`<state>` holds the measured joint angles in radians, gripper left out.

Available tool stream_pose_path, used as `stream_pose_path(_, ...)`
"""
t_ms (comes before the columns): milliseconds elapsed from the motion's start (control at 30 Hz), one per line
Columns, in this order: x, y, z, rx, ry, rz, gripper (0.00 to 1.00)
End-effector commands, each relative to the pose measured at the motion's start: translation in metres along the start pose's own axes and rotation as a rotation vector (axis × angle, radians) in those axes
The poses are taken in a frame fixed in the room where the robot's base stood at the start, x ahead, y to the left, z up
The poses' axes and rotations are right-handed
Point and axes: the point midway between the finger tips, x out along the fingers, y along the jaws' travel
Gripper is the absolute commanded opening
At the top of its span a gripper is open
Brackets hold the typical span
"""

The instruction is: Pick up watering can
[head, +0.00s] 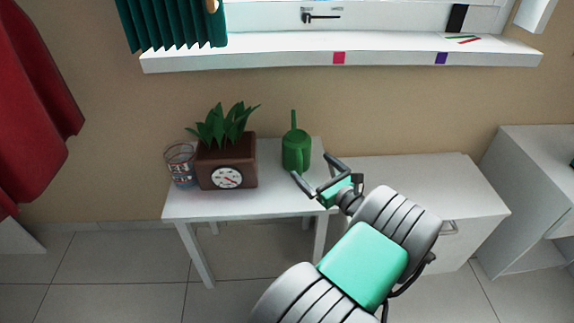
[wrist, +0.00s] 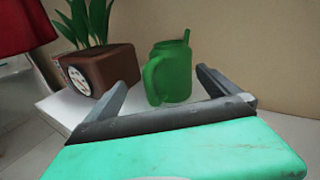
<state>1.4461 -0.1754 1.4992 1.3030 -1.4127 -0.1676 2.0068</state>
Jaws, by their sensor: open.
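The green watering can (head: 296,153) stands upright on the white table, near its right end, with its thin spout pointing up. In the wrist view the watering can (wrist: 172,72) is ahead, between and beyond my two fingers, with its handle on the left side facing me. My gripper (head: 319,177) is open and empty, just to the right and in front of the can in the head view. In the wrist view my gripper (wrist: 160,90) has its fingers spread wide. I see no contact with the can.
A brown planter (head: 226,163) with a dial and green leaves stands left of the can, with a gap between. A white cabinet (head: 420,185) adjoins the table (head: 240,206) on the right. The wall is close behind.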

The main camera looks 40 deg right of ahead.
Motion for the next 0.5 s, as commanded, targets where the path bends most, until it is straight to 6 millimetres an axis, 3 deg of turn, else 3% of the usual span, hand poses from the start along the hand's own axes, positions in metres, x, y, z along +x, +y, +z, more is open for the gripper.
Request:
stream_pose_path(33,-0.009,-0.009,-0.009,0.057,-0.029,-0.038,1.0)
stream_pose_path(167,-0.01,-0.016,-0.002,0.109,-0.056,-0.059,1.0)
stream_pose_path(367,0.008,-0.015,0.001,0.107,-0.052,-0.053,1.0)
stream_pose_path(500,0.039,-0.015,-0.004,0.098,-0.052,-0.05,1.0)
